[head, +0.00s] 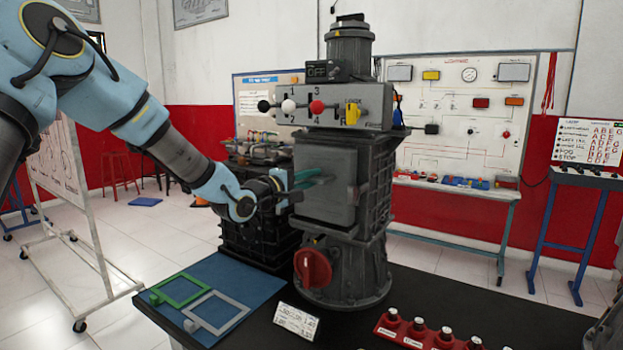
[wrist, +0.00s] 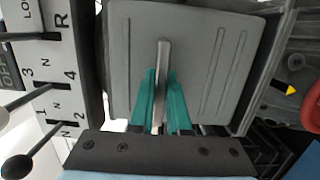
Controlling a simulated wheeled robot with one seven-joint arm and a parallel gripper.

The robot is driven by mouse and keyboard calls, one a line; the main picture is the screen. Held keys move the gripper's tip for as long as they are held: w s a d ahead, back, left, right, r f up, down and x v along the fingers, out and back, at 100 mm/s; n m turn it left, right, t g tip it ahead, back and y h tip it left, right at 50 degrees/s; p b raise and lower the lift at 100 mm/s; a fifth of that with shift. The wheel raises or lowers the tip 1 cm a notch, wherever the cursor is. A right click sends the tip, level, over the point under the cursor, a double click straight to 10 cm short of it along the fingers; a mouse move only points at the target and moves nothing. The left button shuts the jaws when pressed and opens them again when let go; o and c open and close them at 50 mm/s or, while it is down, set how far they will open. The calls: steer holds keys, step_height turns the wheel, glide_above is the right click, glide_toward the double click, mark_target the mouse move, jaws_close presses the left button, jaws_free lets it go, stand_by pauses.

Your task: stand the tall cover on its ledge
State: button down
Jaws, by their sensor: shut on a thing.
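The tall cover (head: 328,205) is a grey ribbed plate. It stands upright against or just in front of the dark ribbed housing (head: 378,185) of the gearbox trainer; I cannot tell whether it touches. In the wrist view the cover (wrist: 205,60) fills the middle, with a metal bar handle (wrist: 163,65) on its face. My gripper (head: 312,177) comes from the left, and its teal fingers (wrist: 160,95) are shut on both sides of that handle.
A red knob (head: 313,268) sits below the cover. Above it is a lever panel (head: 335,105) with black, white, red and yellow levers. A blue mat (head: 235,275) with green and grey frames lies left. A label card (head: 296,320) and a red tray (head: 400,340) stand in front.

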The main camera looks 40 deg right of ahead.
steer(key=shift+f+b, duration=0.35)
steer(key=shift+f, duration=0.15)
stand_by(0.6)
steer(key=c, duration=0.8)
jaws_free()
steer(key=shift+f, duration=0.2)
steer(key=s+a+b, duration=0.1)
steer(key=a+b, duration=0.2)
steer(key=a, duration=0.7)
steer(key=shift+a, duration=0.4)
steer(key=shift+r, duration=0.1)
